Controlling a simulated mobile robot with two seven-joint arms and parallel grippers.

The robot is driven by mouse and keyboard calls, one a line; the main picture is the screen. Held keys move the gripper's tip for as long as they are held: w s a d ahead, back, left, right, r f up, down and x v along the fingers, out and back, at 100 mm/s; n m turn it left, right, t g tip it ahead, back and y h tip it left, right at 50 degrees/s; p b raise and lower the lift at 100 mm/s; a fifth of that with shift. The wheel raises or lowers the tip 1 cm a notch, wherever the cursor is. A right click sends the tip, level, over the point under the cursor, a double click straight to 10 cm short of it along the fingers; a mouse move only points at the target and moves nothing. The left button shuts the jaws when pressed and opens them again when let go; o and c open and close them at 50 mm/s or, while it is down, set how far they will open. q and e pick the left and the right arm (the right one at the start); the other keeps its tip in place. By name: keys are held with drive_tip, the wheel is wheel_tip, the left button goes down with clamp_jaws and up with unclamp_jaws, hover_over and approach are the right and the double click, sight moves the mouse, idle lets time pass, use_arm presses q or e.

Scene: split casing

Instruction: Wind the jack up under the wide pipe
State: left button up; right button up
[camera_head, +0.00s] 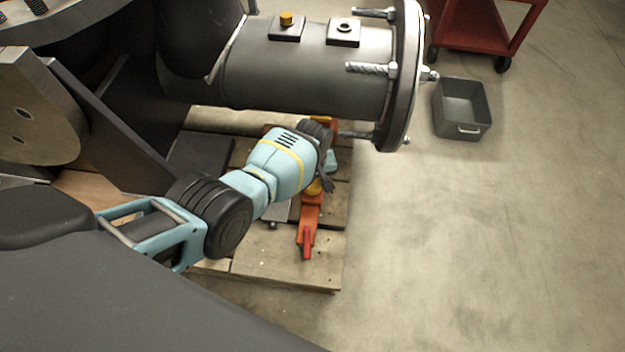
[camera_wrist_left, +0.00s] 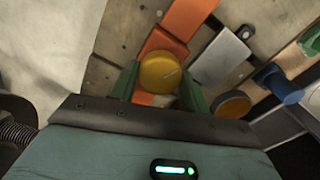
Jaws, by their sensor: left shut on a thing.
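The wide pipe (camera_head: 310,75) is dark grey and runs across the top of the head view to a bolted flange (camera_head: 400,75). The orange jack (camera_head: 309,218) stands on a wooden pallet under the pipe, partly hidden by my left arm. A red end piece (camera_head: 307,245) sticks out toward the front. My left gripper (camera_head: 326,180) is beside the jack, its fingers mostly hidden there. In the left wrist view, its green fingers (camera_wrist_left: 160,84) are shut on a round yellow knob (camera_wrist_left: 160,70) on the orange jack (camera_wrist_left: 188,18). The jack's contact with the pipe is hidden.
The wooden pallet (camera_head: 285,262) ends just right of the jack, with bare floor beyond. A grey bin (camera_head: 461,110) and a red cart (camera_head: 490,25) stand at the right. In the left wrist view a grey plate (camera_wrist_left: 220,56) and an orange disc (camera_wrist_left: 231,104) lie close by.

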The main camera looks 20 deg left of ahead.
use_arm(q)
drive_tip(key=n, duration=0.2)
drive_tip(key=shift+n, duration=1.4)
use_arm(e)
drive_tip(key=shift+w, duration=0.5)
drive_tip(key=shift+s, duration=0.25)
use_arm(q)
drive_tip(key=o, duration=1)
use_arm(e)
drive_tip(key=shift+s, duration=0.2)
use_arm(q)
drive_tip(key=shift+r, duration=0.1)
use_arm(e)
drive_tip(key=shift+w, duration=0.1)
